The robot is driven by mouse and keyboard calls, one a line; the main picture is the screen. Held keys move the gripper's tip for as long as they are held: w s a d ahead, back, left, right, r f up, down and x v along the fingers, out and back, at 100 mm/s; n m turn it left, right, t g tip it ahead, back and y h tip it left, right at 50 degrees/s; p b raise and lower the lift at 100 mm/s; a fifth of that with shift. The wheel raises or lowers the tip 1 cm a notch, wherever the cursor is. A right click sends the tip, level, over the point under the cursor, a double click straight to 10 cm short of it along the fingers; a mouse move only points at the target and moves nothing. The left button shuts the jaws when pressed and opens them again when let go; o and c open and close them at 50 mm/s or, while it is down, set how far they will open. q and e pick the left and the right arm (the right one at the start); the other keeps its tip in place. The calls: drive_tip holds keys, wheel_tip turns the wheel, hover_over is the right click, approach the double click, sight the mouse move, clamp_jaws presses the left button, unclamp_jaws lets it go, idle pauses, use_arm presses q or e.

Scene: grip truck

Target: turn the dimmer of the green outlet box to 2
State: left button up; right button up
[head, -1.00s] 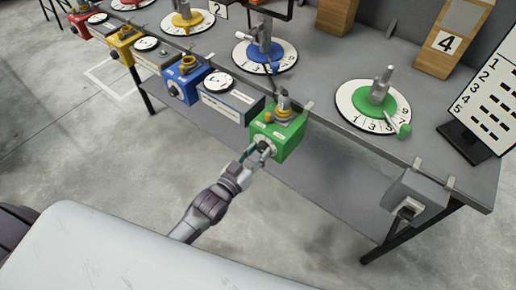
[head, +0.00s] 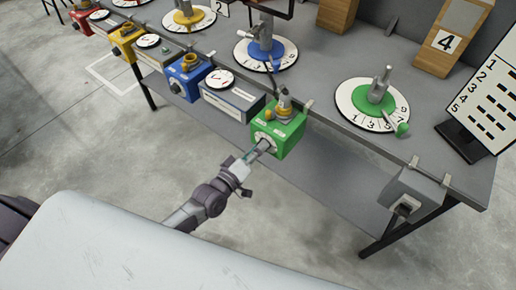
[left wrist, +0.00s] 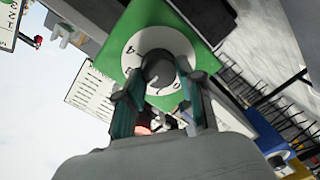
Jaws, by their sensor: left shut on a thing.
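The green outlet box (head: 278,133) is fixed at the front edge of the workbench. Its dimmer is a dark round knob (left wrist: 158,68) on a white numbered dial (left wrist: 157,43), seen in the left wrist view. My left gripper (head: 262,147) reaches the box's front face from below left. In the left wrist view its two fingers (left wrist: 158,88) are on either side of the knob, shut on it. The knob's pointer and exact setting cannot be read. My right gripper is not in view.
A grey box (head: 415,190) hangs on the bench edge to the right. Blue (head: 187,80) and yellow (head: 127,40) boxes line the edge to the left. A green dial disc (head: 372,103) and a number chart (head: 492,100) stand on the bench (head: 330,75).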

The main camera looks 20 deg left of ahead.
use_arm(q)
drive_tip(key=shift+f+n, duration=0.1)
drive_tip(key=shift+n, duration=0.4)
drive_tip(key=o, duration=1.2)
drive_tip(key=shift+c, duration=0.2)
drive_tip(key=v, duration=1.2)
drive_tip(key=shift+f, duration=0.1)
